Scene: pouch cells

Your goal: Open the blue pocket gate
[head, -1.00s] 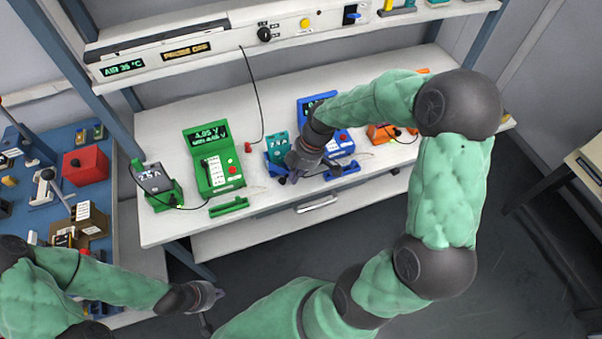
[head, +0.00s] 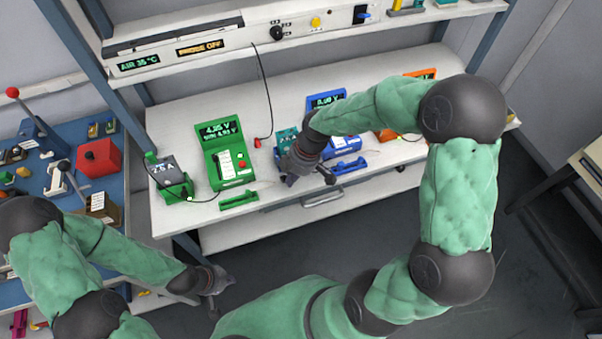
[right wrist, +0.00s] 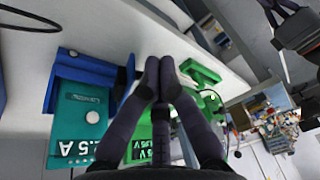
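The blue pocket (right wrist: 62,70) holds a teal cell marked 2.5 A (right wrist: 82,118), on the left of the right wrist view. The teal cell also shows in the head view (head: 285,137), beside the blue tester (head: 325,101). Which part is the gate is unclear, and my right gripper hides the pocket's front in the head view. My right gripper (right wrist: 158,70) has its fingertips together with nothing visible between them, beside the blue pocket near the bench's front edge. My left gripper (head: 220,292) hangs low at left, its finger opening unclear.
A green tester (head: 222,152), a cell in a green pocket (head: 170,178) and a green bar (head: 238,199) stand left of the blue station. A blue bar (head: 349,166) lies right of my gripper. An orange tester (head: 420,74) is behind my arm. A dark cable hangs from the shelf.

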